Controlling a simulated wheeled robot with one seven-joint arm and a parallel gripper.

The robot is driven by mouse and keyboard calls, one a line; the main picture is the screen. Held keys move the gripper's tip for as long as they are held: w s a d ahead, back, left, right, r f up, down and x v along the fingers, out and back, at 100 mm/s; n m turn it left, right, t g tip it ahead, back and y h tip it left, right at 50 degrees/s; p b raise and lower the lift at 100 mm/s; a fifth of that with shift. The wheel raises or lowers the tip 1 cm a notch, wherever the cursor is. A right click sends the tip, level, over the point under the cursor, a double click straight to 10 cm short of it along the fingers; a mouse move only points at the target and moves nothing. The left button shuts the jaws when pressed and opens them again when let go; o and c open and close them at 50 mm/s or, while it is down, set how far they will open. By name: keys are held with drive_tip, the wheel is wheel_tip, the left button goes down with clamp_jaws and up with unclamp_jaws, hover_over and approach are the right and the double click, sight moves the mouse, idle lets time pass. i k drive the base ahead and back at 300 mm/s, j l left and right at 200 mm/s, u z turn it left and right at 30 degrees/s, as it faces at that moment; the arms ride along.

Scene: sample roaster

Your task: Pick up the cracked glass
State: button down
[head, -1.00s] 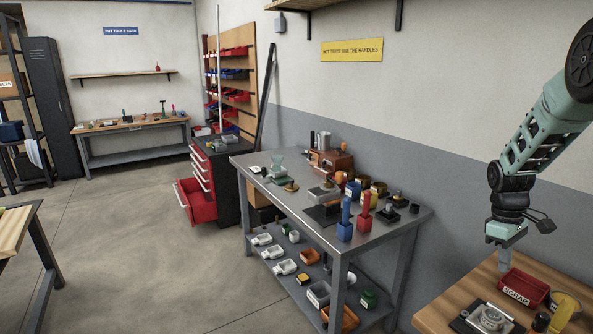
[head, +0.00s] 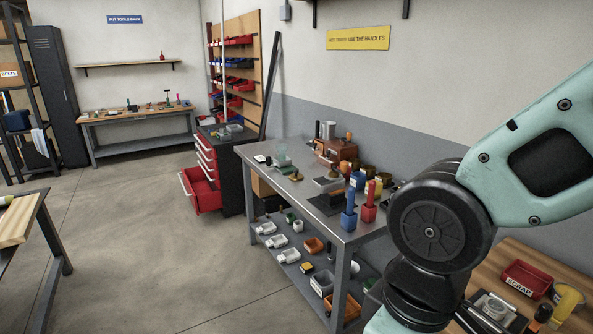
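I cannot make out for sure which thing is the cracked glass; no crack shows at this size. A pale green, glass-like piece (head: 282,161) stands at the far left of the steel table's top (head: 262,158). My arm fills the right side of the head view, with a black joint in front of the steel table's right end. My gripper is out of the picture, below the bottom edge.
The steel table carries blue and red handled tools (head: 349,212), a brown box (head: 335,150) and small trays. Several bins sit on its lower shelf. A red scrap tray (head: 526,278) stands on the wooden bench at right. A red drawer (head: 202,190) sticks out. Floor at left is clear.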

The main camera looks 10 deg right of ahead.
sight(494, 306)
drive_tip(key=i+j, duration=0.45)
drive_tip(key=j, duration=0.25)
drive_tip(key=j+z, duration=0.1)
drive_tip(key=z, duration=2.6)
drive_tip(key=j, duration=0.1)
